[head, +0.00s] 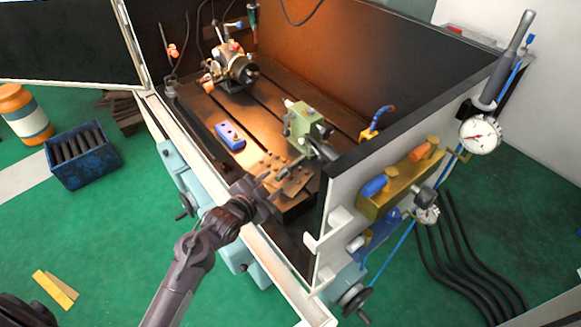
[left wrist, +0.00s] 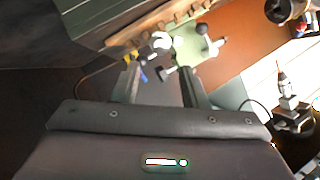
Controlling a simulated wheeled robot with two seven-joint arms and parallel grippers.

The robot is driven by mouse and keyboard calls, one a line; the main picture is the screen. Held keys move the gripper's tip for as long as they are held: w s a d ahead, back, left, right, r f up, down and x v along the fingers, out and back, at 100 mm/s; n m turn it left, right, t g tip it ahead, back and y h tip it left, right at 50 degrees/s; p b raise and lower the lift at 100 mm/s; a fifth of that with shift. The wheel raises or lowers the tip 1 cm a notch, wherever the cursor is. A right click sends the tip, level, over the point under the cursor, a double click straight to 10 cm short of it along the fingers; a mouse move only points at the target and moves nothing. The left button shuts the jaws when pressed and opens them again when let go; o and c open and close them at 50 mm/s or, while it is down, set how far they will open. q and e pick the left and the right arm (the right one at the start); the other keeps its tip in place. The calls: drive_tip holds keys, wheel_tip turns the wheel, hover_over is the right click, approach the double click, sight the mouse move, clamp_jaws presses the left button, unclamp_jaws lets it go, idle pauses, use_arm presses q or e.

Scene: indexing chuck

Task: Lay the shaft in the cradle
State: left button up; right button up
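My left gripper (head: 272,190) reaches over the front wall of the machine enclosure, close to the green tailstock (head: 302,122). In the left wrist view its two fingers (left wrist: 160,88) are apart, with no held object visible between them. The green tailstock (left wrist: 192,46) shows beyond the fingertips. A blue block with recesses (head: 230,136), perhaps the cradle, lies on the slotted bed left of the tailstock. I cannot pick out a single shaft for certain; several dark rods lie in a blue crate (head: 82,158) on the floor. My right gripper is not in view.
The indexing head with its chuck (head: 232,70) stands at the back of the bed (head: 268,112). The enclosure's right wall carries a brass-coloured rack (head: 405,180) and a dial gauge (head: 480,134). An orange drum (head: 24,112) stands at left. The bed between chuck and tailstock is mostly clear.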

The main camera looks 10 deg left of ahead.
sight(279, 177)
use_arm(q)
drive_tip(key=shift+w+d+f, duration=0.15)
drive_tip(key=shift+w+d, duration=0.05)
drive_tip(key=shift+w, duration=0.45)
drive_tip(key=p+x, duration=0.1)
drive_tip(key=x, duration=0.3)
drive_tip(key=shift+w+a+f+p, duration=0.15)
drive_tip(key=shift+f+p, duration=0.2)
drive_tip(key=shift+w+f, duration=0.2)
drive_tip(key=shift+w, duration=0.15)
clamp_jaws()
drive_tip(key=shift+r, duration=0.1)
